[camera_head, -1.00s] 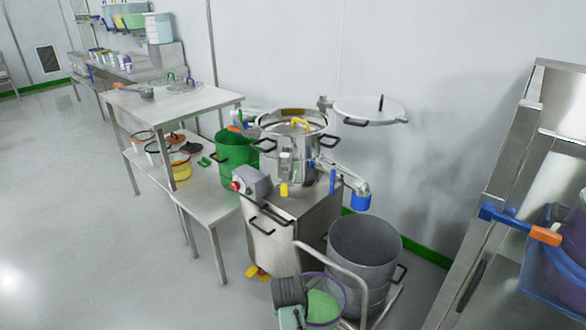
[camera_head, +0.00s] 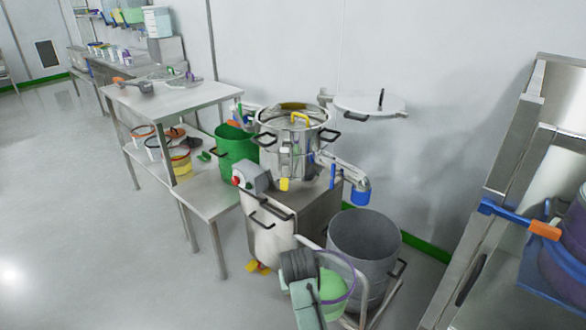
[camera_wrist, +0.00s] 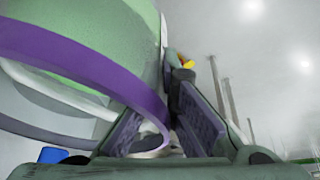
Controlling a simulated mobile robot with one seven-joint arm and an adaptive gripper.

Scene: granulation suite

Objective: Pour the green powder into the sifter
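The container of green powder (camera_head: 333,284), with a purple band, is low in the front middle of the head view, in front of the grey drum. My gripper (camera_wrist: 160,135) is at its side. In the wrist view the container's purple band (camera_wrist: 85,62) runs down between the two fingers, which appear closed on it. The exact contact is partly hidden. The sifter (camera_head: 290,145) is a round steel vessel with a yellow handle on top, standing on a steel cabinet behind and above the container. The powder surface is not clear now.
A round white lid (camera_head: 370,105) is held out to the sifter's right. A grey drum (camera_head: 364,250) stands on a trolley in front of it. A green bucket (camera_head: 236,150) and a steel table (camera_head: 165,97) are to the left. A steel frame (camera_head: 500,170) borders the right.

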